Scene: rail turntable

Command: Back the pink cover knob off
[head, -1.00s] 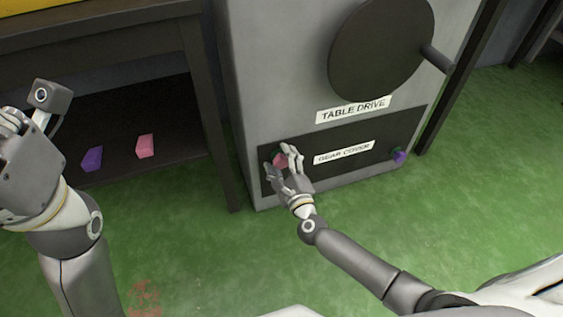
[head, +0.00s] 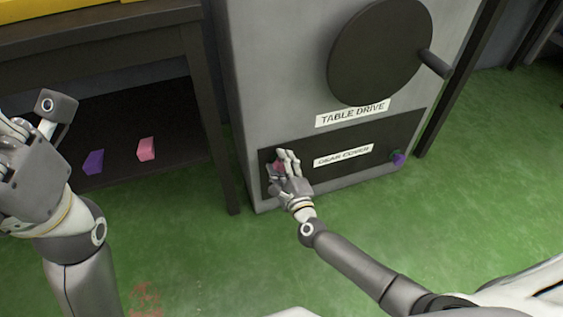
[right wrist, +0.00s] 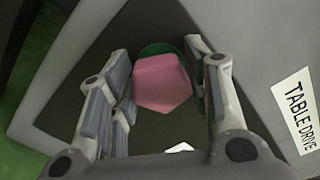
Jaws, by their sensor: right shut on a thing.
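The pink cover knob (head: 279,166) sits at the left end of the dark gear cover panel (head: 380,146), low on the grey drive cabinet. In the right wrist view the pink knob (right wrist: 162,82) is a faceted block with a green part behind it. My right gripper (head: 277,163) is shut on the knob, with fingers on both sides of it; it also shows in the right wrist view (right wrist: 164,88). The fingers partly hide the knob in the head view. My left gripper (head: 10,130) is at the left edge, cut off by the frame, away from the panel.
A purple knob (head: 398,159) with green behind it sits at the panel's right end. Above are a "TABLE DRIVE" label (head: 352,114) and a dark wheel with a handle (head: 380,52). Purple (head: 94,162) and pink (head: 146,149) blocks lie on a shelf at left.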

